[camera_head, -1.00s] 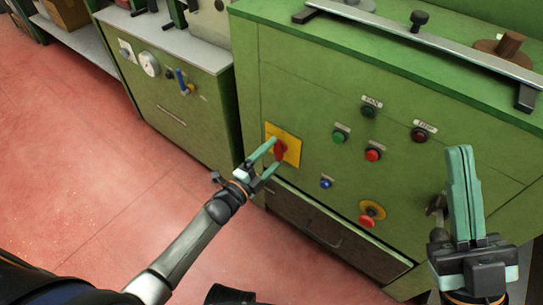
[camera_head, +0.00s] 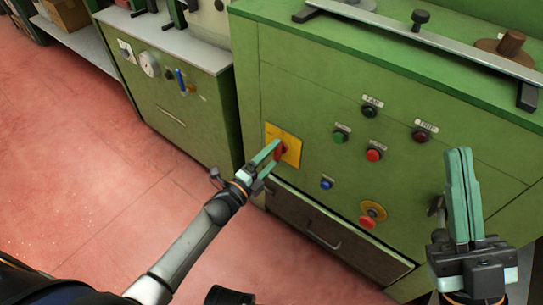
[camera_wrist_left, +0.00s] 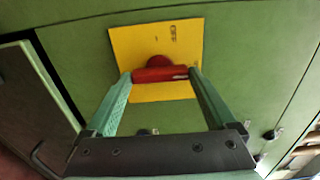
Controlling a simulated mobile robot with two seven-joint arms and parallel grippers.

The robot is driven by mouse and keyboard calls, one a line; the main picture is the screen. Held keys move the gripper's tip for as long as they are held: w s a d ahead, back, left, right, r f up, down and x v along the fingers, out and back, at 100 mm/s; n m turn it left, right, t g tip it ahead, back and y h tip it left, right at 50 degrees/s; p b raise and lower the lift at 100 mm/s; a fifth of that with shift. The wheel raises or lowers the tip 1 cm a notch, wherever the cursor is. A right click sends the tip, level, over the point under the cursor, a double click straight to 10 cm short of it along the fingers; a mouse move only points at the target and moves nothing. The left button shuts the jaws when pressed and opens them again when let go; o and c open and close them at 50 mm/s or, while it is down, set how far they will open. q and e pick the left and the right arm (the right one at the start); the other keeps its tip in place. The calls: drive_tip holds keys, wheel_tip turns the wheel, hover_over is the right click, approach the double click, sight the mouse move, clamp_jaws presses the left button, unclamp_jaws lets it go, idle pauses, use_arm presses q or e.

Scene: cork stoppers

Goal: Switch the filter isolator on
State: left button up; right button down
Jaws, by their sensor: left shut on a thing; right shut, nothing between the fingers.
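The isolator is a red rotary handle (camera_wrist_left: 160,74) on a yellow plate (camera_wrist_left: 183,38), on the front of a green cabinet. In the head view the yellow plate (camera_head: 292,145) sits at the cabinet's left side and the red handle (camera_head: 281,150) is partly hidden by my fingers. My left gripper (camera_head: 272,158) is shut on the red handle; in the left wrist view its two fingers (camera_wrist_left: 160,82) press on the handle's two ends. The handle lies across the picture there. My right gripper (camera_head: 460,152) is shut and empty, pointing up in front of the cabinet's right side.
The green cabinet (camera_head: 330,85) also carries a green button (camera_head: 339,137), red button (camera_head: 374,155), blue button (camera_head: 327,184), dark lamps labelled FAN and TRIP, and a red knob on a yellow ring (camera_head: 372,212). A drawer (camera_head: 300,220) lies below. Red floor is clear at left.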

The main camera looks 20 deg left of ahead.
use_arm(q)
drive_tip(key=o, duration=1.1)
drive_tip(key=shift+c, duration=0.2)
drive_tip(key=shift+s, duration=0.15)
drive_tip(key=p+v, duration=0.3)
drive_tip(key=v, duration=0.9)
drive_tip(key=shift+s, duration=0.15)
drive_tip(key=shift+a, duration=0.1)
